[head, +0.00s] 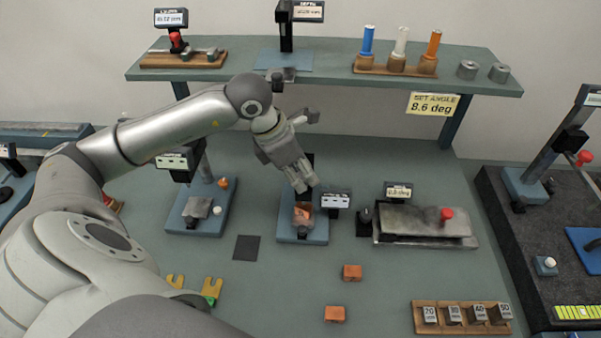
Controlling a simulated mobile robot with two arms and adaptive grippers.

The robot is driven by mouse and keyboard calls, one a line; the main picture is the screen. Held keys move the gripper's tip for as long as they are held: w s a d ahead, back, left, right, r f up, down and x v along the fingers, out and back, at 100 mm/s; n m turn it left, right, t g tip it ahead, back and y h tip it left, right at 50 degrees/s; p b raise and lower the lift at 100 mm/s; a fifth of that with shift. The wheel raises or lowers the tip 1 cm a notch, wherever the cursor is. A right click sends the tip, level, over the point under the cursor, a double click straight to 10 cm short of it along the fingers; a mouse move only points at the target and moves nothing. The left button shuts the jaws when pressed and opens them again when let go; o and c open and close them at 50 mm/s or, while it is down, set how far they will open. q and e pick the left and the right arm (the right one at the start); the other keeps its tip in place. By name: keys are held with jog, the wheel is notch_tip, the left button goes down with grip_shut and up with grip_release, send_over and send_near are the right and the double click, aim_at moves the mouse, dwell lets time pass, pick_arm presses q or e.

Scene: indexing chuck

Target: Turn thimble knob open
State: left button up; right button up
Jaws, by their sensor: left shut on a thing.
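My left gripper (302,186) reaches down from the upper left to the middle gauge stand (314,238), which has a blue base. Its fingers are shut at the stand's upper part, on what appears to be the thimble knob. The knob is mostly hidden by the fingers. An orange block (303,216) sits low in the stand, just below the fingertips. A small display (336,200) is beside it on the right; its reading is too small to tell. My right gripper is not in view.
Another gauge stand (185,226) is on the left and a grey plate with a red knob (446,214) on the right. Two orange blocks (352,272) (335,313) lie in front. A rack of marked blocks (435,328) is at front right. The shelf (330,55) overhangs the back.

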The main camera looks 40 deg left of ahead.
pick_arm(q)
jog(key=o, duration=1)
jog(key=shift+r, duration=0.1)
jog(key=v, duration=1.2)
